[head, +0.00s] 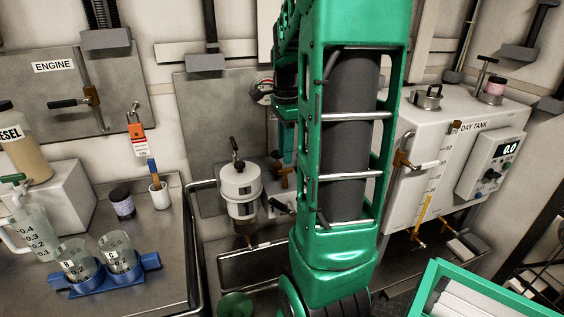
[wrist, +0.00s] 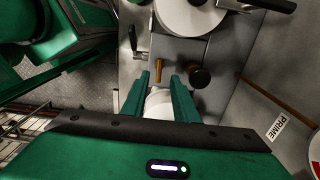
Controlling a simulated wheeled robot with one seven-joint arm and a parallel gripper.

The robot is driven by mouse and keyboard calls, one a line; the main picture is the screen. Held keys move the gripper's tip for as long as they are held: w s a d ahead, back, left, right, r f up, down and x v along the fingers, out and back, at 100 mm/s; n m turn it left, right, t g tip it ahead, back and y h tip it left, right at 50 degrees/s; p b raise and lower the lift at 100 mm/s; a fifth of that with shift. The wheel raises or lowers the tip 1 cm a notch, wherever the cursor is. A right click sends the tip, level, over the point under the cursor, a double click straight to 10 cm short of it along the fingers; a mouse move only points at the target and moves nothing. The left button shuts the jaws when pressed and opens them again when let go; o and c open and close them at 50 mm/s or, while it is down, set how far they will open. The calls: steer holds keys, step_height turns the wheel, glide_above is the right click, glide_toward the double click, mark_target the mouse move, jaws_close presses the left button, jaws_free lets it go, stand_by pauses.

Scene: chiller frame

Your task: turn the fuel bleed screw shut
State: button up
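In the wrist view a small brass stem (wrist: 157,68) stands on the grey filter head just beyond my fingertips; it may be the fuel bleed screw, but no label confirms this. A dark round knob (wrist: 200,77) is to its right. My gripper (wrist: 161,80) has its two green fingers apart, with neither seen closed on the brass stem. A pale, rounded cylinder (wrist: 158,103) shows between the fingers; whether it touches them is unclear. In the head view a brass fitting (head: 284,174) shows beside my arm, which hides much of that area and my fingertips.
A white canister (head: 240,185) with a black top handle stands close left of my arm; it shows in the wrist view too (wrist: 190,17). The white day tank (head: 462,140) is at right. Beakers in a blue holder (head: 112,286) stand on the left bench.

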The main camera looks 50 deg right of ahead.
mark_target(285, 174)
step_height(285, 174, up, 6)
steer(key=shift+f, duration=0.1)
steer(key=o, duration=0.7)
steer(key=shift+c, duration=0.2)
steer(key=shift+o, duration=0.4)
steer(key=n, duration=0.5)
steer(key=shift+n, duration=0.4)
step_height(285, 174, down, 11)
steer(key=n, duration=1.2)
steer(key=shift+s+n, duration=0.1)
steer(key=shift+n, duration=0.3)
